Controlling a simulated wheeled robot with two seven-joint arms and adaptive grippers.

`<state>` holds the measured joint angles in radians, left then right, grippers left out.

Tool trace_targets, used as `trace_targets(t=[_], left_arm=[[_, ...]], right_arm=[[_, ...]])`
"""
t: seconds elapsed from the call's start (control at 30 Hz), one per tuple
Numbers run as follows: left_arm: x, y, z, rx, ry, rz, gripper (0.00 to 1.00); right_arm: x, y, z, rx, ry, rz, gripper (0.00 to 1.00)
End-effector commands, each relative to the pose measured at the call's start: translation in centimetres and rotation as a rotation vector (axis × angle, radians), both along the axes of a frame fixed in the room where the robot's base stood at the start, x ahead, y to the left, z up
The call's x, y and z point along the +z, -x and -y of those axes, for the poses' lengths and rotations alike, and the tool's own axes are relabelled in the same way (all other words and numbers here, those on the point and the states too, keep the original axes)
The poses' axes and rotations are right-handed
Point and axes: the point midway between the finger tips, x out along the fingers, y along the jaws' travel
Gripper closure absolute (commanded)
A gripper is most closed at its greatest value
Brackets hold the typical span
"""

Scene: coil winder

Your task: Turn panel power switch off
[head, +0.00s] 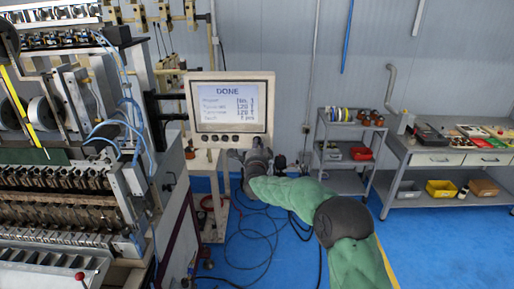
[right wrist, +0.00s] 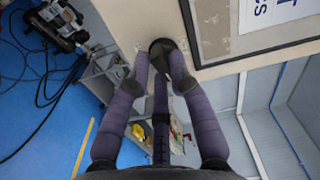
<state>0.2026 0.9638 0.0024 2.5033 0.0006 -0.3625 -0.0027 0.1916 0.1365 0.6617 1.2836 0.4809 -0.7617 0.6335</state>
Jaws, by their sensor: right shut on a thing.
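The control panel (head: 232,138) is a beige box with a lit screen (head: 228,106) reading "DONE" and a row of small dark buttons under it. My right gripper (head: 254,153) is at the panel's lower right edge and hides what is there. In the right wrist view the fingers of my right gripper (right wrist: 159,62) are shut on a round black knob, the power switch (right wrist: 160,45), on the beige panel face (right wrist: 214,36). The fingers cover part of the knob, and its setting cannot be read. My left gripper is not in view.
The coil winding machine (head: 60,185) fills the left side. A grey shelf cart (head: 347,152) and a workbench (head: 455,158) with bins stand at the right. Cables (head: 262,235) lie on the blue floor below the panel. The floor at the right is mostly clear.

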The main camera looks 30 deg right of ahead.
Motion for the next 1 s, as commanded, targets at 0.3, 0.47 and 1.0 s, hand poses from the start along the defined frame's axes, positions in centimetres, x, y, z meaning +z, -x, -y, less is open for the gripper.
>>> trace_targets(t=[0.3, 0.47, 1.0], left_arm=[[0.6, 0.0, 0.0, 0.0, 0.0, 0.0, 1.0], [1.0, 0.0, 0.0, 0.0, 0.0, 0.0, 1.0], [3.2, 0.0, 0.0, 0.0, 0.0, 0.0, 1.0]], right_arm=[[0.0, 0.0, 0.1, 0.001, 0.251, -0.158, 1.0], [0.0, 0.1, 0.1, 0.002, 0.38, -0.237, 1.0], [0.2, 0.2, 0.2, 0.003, 0.814, -0.505, 1.0]])
